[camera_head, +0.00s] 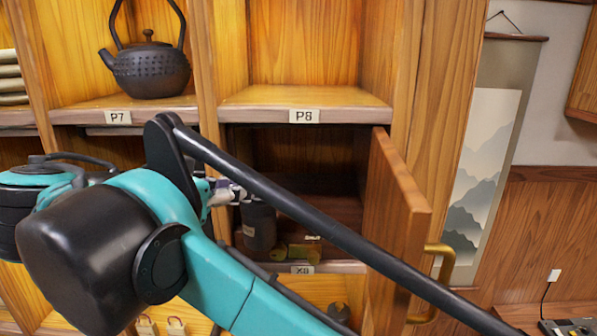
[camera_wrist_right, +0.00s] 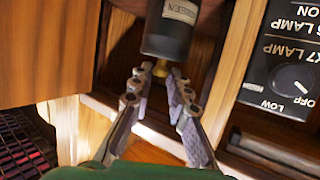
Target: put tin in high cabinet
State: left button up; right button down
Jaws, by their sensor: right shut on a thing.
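The dark tin (camera_head: 259,226) hangs or stands inside the open cabinet compartment (camera_head: 320,160) below the P8 shelf; I cannot tell whether it touches the floor. In the right wrist view the tin (camera_wrist_right: 178,35) has a pale label and a small gold knob. My right gripper (camera_wrist_right: 168,73) has its fingertips shut on that knob. In the head view the right gripper (camera_head: 228,192) is at the left of the compartment, partly hidden by my arm. The wooden door (camera_head: 400,205) stands open at the right, with a brass handle (camera_head: 442,270). My left gripper is not in view.
A dark teapot (camera_head: 150,70) sits on the P7 shelf. The P8 shelf (camera_head: 300,97) is empty. A small yellow-green item (camera_head: 299,251) lies low in the compartment beside the tin. A dark lamp-switch panel (camera_wrist_right: 285,70) shows in the wrist view.

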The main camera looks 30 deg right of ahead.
jog(key=w+d+p, duration=0.3)
jog(key=w+d, duration=0.2)
jog(key=d, duration=0.7)
jog(key=shift+w+f, duration=0.3)
jog(key=shift+w, duration=0.05)
jog(key=shift+a, duration=0.15)
jog(key=c, duration=1.5)
grip_release()
jog(key=shift+o, duration=0.2)
jog(key=shift+f, duration=0.1)
jog(key=b+v, duration=0.2)
jog(key=v, duration=1)
